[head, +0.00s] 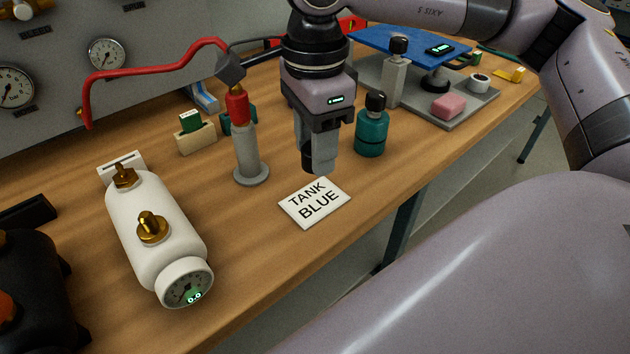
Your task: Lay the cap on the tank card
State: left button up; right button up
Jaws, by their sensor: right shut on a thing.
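The white tank card (301,213), printed "TANK BLUE", lies flat on the wooden bench near its front edge. My right gripper (318,158) points down just behind and above the card. It is shut on a small dark cap (320,167), which is mostly hidden by the fingers. The cap appears to be above the card's back edge, apart from it, though the exact height is hard to tell. My left gripper is not in view.
A white tank (150,205) with brass fittings and a gauge lies to the left. A grey post with a red top (246,150) and a teal bottle (372,132) flank the gripper. A grey tray (470,112) stands at the back right.

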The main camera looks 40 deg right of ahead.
aim_at(315, 200)
notch_tip(315, 200, down, 7)
jog(key=shift+r, duration=0.1)
dwell(0.3)
jog(key=shift+f+b, duration=0.2)
jog(key=shift+b, duration=0.1)
jog(key=o, duration=1)
jog(key=shift+r, duration=0.1)
